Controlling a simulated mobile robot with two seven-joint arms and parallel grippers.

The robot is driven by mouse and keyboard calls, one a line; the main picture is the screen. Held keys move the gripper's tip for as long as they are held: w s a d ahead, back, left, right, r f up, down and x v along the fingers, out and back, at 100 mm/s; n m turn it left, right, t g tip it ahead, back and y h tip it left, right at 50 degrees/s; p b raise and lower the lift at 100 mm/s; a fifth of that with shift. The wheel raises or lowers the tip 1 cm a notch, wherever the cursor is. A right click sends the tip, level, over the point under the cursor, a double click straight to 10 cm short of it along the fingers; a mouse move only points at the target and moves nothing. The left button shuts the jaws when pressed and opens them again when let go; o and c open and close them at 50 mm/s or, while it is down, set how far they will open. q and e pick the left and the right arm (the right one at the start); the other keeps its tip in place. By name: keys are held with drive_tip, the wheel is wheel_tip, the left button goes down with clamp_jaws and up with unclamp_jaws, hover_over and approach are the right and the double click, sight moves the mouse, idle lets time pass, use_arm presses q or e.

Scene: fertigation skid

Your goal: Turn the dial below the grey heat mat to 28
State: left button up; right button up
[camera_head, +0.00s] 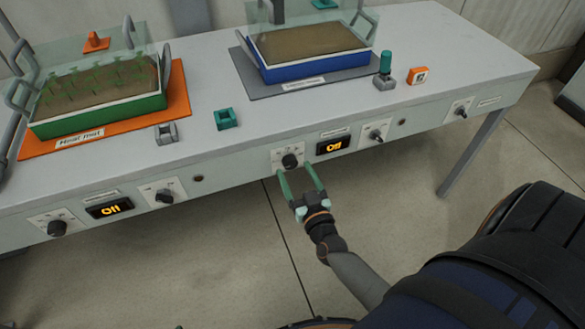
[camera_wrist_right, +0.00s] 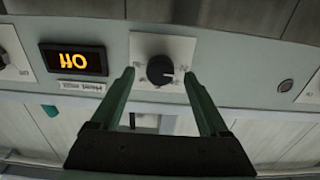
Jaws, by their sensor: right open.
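The display (camera_head: 333,144) beside the dial reads "Off". My right gripper (camera_head: 293,168) is open, its green fingers pointing at the dial. In the right wrist view the fingertips (camera_wrist_right: 159,78) stand left and right of the dial, with gaps; contact is not visible. My left gripper is not in view.
A switch (camera_head: 376,135) sits right of the near display. The floor before the bench is clear.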

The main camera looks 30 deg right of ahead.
drive_tip(key=shift+x, duration=1.25)
drive_tip(key=shift+c, duration=0.4)
clamp_jaws()
